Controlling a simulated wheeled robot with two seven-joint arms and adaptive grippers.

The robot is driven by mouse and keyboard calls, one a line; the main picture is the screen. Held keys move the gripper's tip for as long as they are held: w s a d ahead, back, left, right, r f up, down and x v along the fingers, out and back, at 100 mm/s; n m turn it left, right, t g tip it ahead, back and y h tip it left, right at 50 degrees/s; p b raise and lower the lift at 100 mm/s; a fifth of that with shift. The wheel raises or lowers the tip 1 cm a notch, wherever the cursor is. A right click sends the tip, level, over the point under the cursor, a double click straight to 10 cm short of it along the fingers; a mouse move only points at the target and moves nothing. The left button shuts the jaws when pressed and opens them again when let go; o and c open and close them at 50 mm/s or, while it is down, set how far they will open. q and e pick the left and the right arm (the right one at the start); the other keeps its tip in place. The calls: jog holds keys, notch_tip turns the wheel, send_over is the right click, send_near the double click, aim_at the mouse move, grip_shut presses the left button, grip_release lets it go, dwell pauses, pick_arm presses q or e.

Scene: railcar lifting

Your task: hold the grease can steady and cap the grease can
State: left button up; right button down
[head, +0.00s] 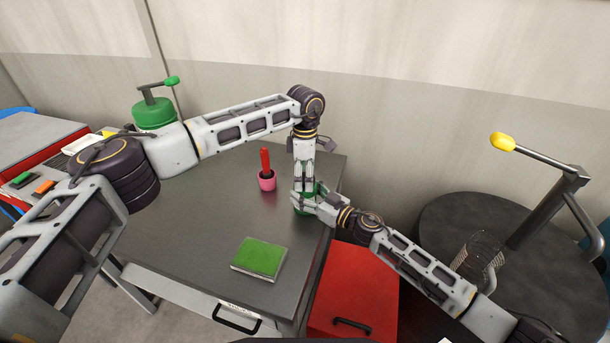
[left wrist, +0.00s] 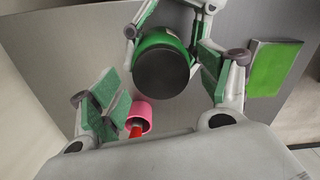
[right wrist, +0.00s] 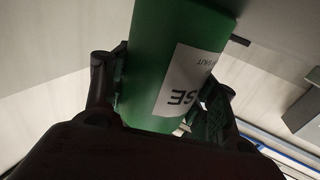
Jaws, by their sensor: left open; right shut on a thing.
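The green grease can (right wrist: 165,50) has a white label with dark letters in the right wrist view. My right gripper (head: 318,206) is shut on its side, near the table's right edge. In the left wrist view the can (left wrist: 183,48) shows from above with a round, dark top (left wrist: 162,72); I cannot tell whether this is a cap or the open mouth. My left gripper (left wrist: 158,85) is open above the can, with its fingers to either side of the dark top. In the head view the arms hide most of the can. No separate cap can be made out.
A pink cup (head: 267,184) with a red handle in it stands on the grey table (head: 205,215) left of the can. A green-topped block (head: 259,258) lies nearer the front. A red cabinet (head: 355,285) and a dark round table (head: 450,220) are at the right.

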pick_arm(q)
jog(key=shift+r, duration=0.1)
notch_tip(320, 180, up, 12)
dwell(0.9)
pick_arm(e)
jog(key=shift+c, duration=1.9)
grip_release()
jog(key=shift+d, duration=0.1)
jog(key=v, duration=1.1)
jog(key=shift+s+d, duration=0.3)
jog(key=shift+r, duration=0.1)
pick_arm(q)
notch_tip(320, 180, up, 9)
jog(key=p, duration=0.9)
pick_arm(e)
notch_tip(320, 180, up, 9)
